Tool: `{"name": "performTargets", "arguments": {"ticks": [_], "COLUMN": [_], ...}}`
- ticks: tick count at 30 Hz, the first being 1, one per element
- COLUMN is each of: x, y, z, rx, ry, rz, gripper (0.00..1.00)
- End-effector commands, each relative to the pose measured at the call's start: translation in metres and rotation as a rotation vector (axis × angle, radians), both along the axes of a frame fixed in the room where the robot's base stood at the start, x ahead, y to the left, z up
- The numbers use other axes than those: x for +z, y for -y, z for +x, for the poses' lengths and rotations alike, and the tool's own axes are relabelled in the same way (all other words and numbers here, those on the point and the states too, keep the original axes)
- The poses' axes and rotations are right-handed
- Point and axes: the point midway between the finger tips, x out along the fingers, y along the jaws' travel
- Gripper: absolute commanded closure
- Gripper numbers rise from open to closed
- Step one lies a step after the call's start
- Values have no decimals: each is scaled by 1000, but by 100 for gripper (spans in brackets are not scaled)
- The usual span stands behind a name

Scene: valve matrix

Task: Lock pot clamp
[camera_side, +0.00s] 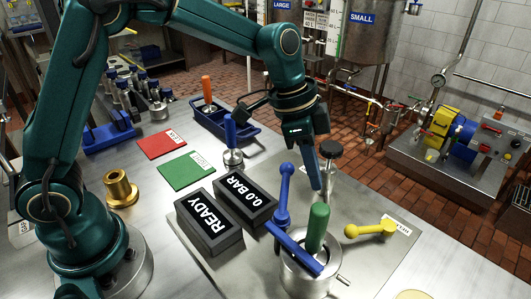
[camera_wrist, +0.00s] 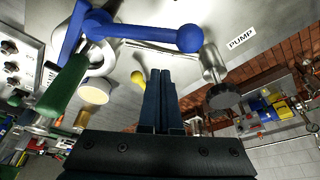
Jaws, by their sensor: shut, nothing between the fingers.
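A metal pot (camera_side: 305,280) stands at the front of the bench with a flat blue bar (camera_side: 293,250) across its top. A blue lever with ball ends (camera_side: 285,188) rises upright beside the bar's far end. A green handle (camera_side: 318,228) stands up at the pot. In the wrist view the blue lever (camera_wrist: 150,32), blue bar (camera_wrist: 72,35) and green handle (camera_wrist: 65,88) show at the upper left. My gripper (camera_side: 317,188) points down, shut and empty, above and right of the blue lever, apart from it. Its fingers also show in the wrist view (camera_wrist: 158,90).
A black knob (camera_side: 331,148) stands close behind my gripper; it also shows in the wrist view (camera_wrist: 222,97). A yellow valve handle (camera_side: 370,230) lies right of the pot. Two dark display boxes (camera_side: 210,232) reading READY and 0.0 BAR stand left.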

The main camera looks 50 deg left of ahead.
Motion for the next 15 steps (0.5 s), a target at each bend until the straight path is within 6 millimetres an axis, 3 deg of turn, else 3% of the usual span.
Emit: {"name": "performTargets", "arguments": {"ticks": [9, 15], "x": [56, 78], "y": [-14, -20], "z": [-10, -16], "rx": [3, 2], "ry": [7, 6], "rz": [-1, 0], "gripper": [100, 100]}}
